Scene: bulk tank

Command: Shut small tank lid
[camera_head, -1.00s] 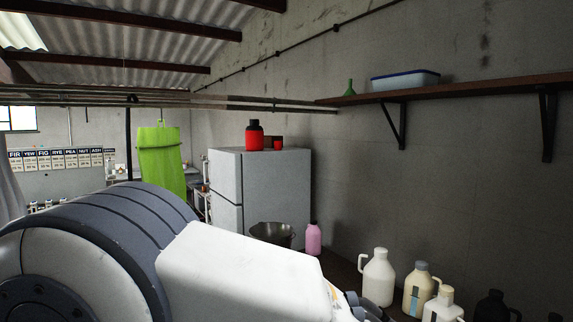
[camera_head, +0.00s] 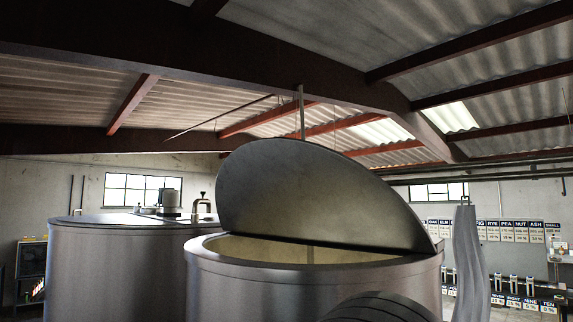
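The small tank (camera_head: 300,290) is a round steel tank at the centre of the head view, with a pale inside showing through its open top. Its lid (camera_head: 310,195), a large grey disc, stands tilted up and open. The lid's lower edge meets the tank rim towards the right. A thin rod (camera_head: 301,112) shows above the lid, and a thin upright piece shows in the opening below it. A dark rounded part at the bottom edge, in front of the tank, looks like my own arm. Neither of my grippers is in view.
A larger closed steel tank (camera_head: 115,260) with fittings on top stands close on the left. A grey hanging cloth-like thing (camera_head: 468,260) is to the right. Roof beams run overhead. A control box (camera_head: 31,260) is at the far left.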

